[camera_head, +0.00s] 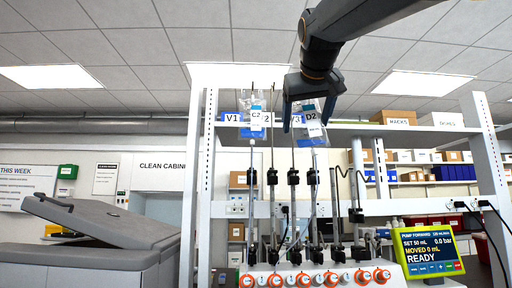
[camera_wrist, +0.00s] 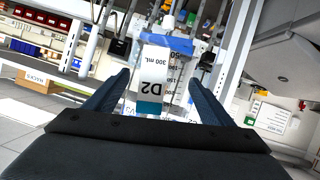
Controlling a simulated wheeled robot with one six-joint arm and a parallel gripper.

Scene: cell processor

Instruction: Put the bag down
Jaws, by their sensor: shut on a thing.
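My gripper (camera_head: 308,118) is up by the top of the white rack, its two blue-grey fingers pointing down. It is shut on the clear bag labelled D2 (camera_head: 315,131). In the wrist view the bag's white D2 label (camera_wrist: 153,75), with a blue top and a teal band, shows between the fingers (camera_wrist: 158,95). The bag is in the air at the height of the rack's top rail; whether it touches a hook is hidden. A second clear bag, labelled C2 (camera_head: 256,118), hangs to the left, apart from my gripper.
The rack's left post (camera_head: 205,190) and shelf (camera_head: 380,127) stand close around. Below are several clamp rods and a white manifold (camera_head: 320,276) with orange-ringed knobs. A pump screen (camera_head: 428,250) reads READY. A grey machine (camera_head: 90,240) with its lid raised stands left.

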